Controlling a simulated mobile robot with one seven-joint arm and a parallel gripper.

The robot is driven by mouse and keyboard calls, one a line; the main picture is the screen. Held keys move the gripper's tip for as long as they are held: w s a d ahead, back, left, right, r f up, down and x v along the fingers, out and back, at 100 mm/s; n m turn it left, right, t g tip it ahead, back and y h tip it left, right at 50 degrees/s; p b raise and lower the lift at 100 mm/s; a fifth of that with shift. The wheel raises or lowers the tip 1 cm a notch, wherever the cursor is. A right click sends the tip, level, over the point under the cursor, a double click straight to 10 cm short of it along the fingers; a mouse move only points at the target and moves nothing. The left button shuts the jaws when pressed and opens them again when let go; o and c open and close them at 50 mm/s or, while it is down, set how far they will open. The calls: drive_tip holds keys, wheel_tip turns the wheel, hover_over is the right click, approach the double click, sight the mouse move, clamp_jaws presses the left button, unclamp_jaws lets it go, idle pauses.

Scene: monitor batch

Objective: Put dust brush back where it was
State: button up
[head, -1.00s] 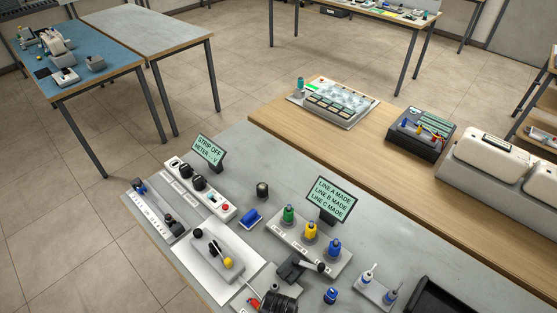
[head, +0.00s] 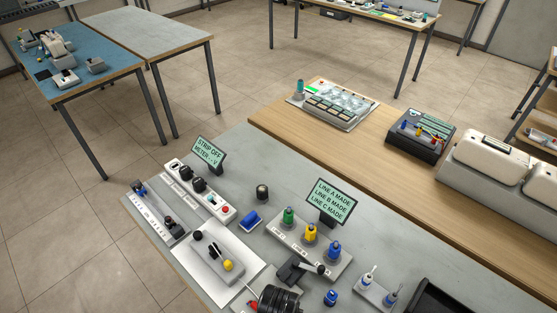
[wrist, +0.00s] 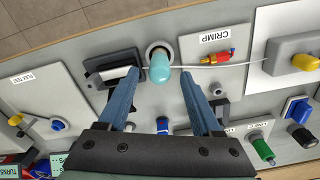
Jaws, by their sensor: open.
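In the wrist view a teal, round-ended handle (wrist: 160,66) stands in or over a pale round socket. It may be the dust brush, but I see no bristles and cannot be sure. My gripper (wrist: 160,75) is open, with one blue-grey finger on each side of the handle's line. The picture does not show whether they touch it. In the head view a dark ribbed part of my arm (head: 275,299) is at the bottom edge, and the teal handle is not visible there.
A red crimp piece (wrist: 217,58) with a white cable lies right of the handle, and a black slotted block (wrist: 113,66) lies left. A connector stand (head: 309,246) and a two-tool holder (head: 376,293) occupy the grey bench (head: 255,153).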

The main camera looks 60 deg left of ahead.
wheel_tip(320, 180, up, 8)
drive_tip(key=shift+f, duration=0.1)
drive_tip(key=w+r+t+y, duration=0.3)
drive_tip(key=w+r+t, duration=0.5)
drive_tip(key=w+r, duration=1.15)
drive_tip(key=w+d+r+t+y, duration=0.1)
drive_tip(key=w+d+r+t, duration=0.15)
drive_tip(key=r, duration=0.55)
drive_tip(key=w+d+r+t, duration=0.1)
drive_tip(key=w+r+t, duration=0.3)
drive_tip(key=r, duration=0.3)
drive_tip(key=d+r+t+h, duration=0.1)
drive_tip(key=d+r+t, duration=0.2)
drive_tip(key=r, duration=0.5)
drive_tip(key=d+r+t, duration=0.2)
drive_tip(key=d+r, duration=0.2)
drive_tip(key=r, duration=0.4)
drive_tip(key=s+d+r+t+h, duration=0.1)
drive_tip(key=s+d+r+t, duration=0.1)
drive_tip(key=r, duration=0.4)
drive_tip(key=s+d+r+t+h, duration=0.1)
drive_tip(key=s+d+r+t, duration=0.2)
drive_tip(key=s+r, duration=0.2)
drive_tip(key=s+d+r+n+t+h, duration=0.1)
drive_tip(key=s+d+r+t, duration=0.1)
drive_tip(key=r, duration=0.5)
drive_tip(key=shift+s+d+r+t, duration=0.35)
drive_tip(key=shift+s+r+t, duration=0.1)
drive_tip(key=shift+s, duration=0.7)
